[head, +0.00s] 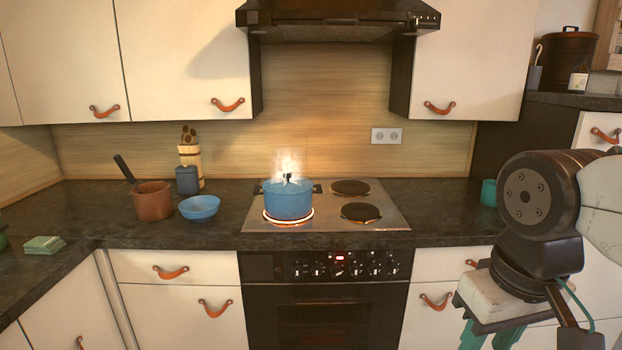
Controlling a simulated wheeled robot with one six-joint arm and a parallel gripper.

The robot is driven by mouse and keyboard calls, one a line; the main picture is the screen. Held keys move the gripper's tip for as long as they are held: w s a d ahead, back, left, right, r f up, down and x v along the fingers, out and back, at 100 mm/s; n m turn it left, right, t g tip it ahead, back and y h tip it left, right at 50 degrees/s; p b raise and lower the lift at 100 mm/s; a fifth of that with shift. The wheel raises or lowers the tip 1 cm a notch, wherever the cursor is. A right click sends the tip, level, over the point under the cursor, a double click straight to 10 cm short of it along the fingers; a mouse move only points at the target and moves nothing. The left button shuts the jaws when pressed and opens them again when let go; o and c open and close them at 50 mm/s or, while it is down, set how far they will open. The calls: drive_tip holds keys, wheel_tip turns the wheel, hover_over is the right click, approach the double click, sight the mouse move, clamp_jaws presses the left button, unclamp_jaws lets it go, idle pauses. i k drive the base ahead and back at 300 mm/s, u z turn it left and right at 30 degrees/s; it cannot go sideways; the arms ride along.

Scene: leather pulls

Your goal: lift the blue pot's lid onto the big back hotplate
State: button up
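The blue pot (289,202) stands upright on the front left hotplate (271,222), whose rim glows orange. Its lid (289,184) is on top, with a dark knob, and bright white steam rises around it. The back right hotplate (350,187) is dark and bare. Any hotplate behind the pot is hidden. My gripper (490,340) hangs at the lower right, in front of the cabinets and far from the pot. Its two teal fingers are apart with nothing seen between them; their tips are cut off by the picture's bottom edge.
The front right hotplate (361,212) is bare. Left of the stove are a blue bowl (199,207), a brown saucepan (152,200), a dark blue jar (187,180) and a utensil holder (190,156). A teal cup (489,192) stands right. The range hood (338,18) overhangs the stove.

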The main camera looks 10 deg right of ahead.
sight(290, 189)
drive_tip(key=z, duration=0.1)
drive_tip(key=i, duration=1.8)
drive_tip(key=u, duration=0.6)
